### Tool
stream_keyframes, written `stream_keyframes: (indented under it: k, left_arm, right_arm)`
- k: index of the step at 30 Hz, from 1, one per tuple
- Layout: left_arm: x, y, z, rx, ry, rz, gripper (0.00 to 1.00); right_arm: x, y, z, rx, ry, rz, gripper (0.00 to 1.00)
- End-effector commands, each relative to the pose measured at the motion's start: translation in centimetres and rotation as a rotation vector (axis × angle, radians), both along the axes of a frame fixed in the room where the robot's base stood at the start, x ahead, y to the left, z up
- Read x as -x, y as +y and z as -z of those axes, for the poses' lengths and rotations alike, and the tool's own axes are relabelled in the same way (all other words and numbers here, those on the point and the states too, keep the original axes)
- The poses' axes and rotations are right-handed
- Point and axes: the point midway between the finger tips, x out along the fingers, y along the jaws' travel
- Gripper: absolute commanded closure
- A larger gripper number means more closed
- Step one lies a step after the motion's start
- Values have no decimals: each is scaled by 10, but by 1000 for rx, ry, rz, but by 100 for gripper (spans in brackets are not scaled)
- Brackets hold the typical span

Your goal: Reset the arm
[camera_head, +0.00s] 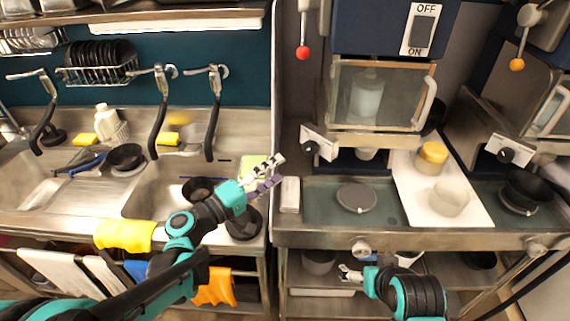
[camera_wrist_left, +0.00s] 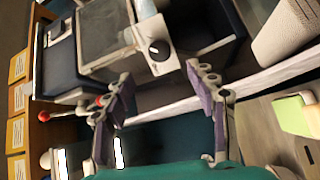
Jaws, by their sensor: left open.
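My left gripper (camera_head: 281,171) reaches up and right over the right edge of the sink counter, in front of the tall divider. Its fingers are spread with nothing between them. The left wrist view also shows this gripper (camera_wrist_left: 160,72) with two purple-grey fingers apart and the machine with its black knob (camera_wrist_left: 159,50) beyond. My right gripper (camera_head: 350,273) is low at the bottom centre of the head view, in front of the lower shelf below the machine counter. Its fingers are small and partly hidden, so I cannot tell their opening.
The sink counter (camera_head: 75,211) with taps and a black bowl (camera_head: 126,157) is at left. A machine (camera_head: 380,95) stands above the right counter. A grey disc (camera_head: 357,198), a white tray (camera_head: 412,201), a yellow-topped cup (camera_head: 431,157) and a clear cup (camera_head: 449,198) are there.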

Motion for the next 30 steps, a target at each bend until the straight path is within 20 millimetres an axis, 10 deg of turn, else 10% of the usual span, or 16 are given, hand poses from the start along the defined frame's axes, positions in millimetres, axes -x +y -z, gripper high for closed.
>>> stream_keyframes:
  k: [19,25,30]
  left_arm:
    - [10,-3,8,-63,17,9,43]
    - [57,-11,61,-444,111,42,43]
    - [114,23,114,-881,195,50,43]
  right_arm:
    - [0,0,1,0,0,0,6]
    - [0,0,7,0,0,0,6]
    - [0,0,12,0,0,0,6]
